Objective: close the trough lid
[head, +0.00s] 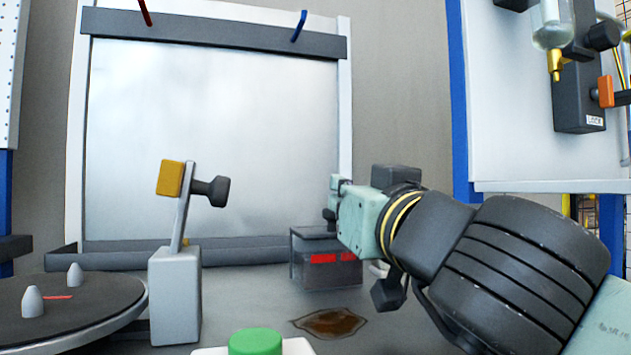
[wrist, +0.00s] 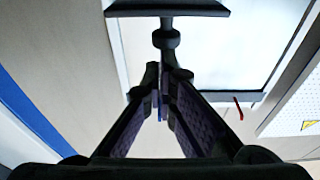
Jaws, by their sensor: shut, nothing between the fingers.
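A small dark grey box with red marks, which looks like the trough (head: 308,268), stands on the table right of centre in the head view. Its thin dark lid (head: 312,233) appears to lie level across the top; I cannot tell whether it is fully seated. A dark knob (head: 329,215) rises from it. In the wrist view, the picture is turned over: the lid (wrist: 168,7) is at the top edge, with the knob (wrist: 166,39) just past my fingertips. My gripper (head: 336,185) is shut and empty, close above the knob. It also shows in the wrist view (wrist: 163,80).
A grey post (head: 175,295) with a yellow block and black knob stands left of the trough. A round turntable (head: 85,298) with pegs is at far left. A green button (head: 255,341) and brown stain (head: 330,321) lie in front. A pale panel (head: 210,140) stands behind.

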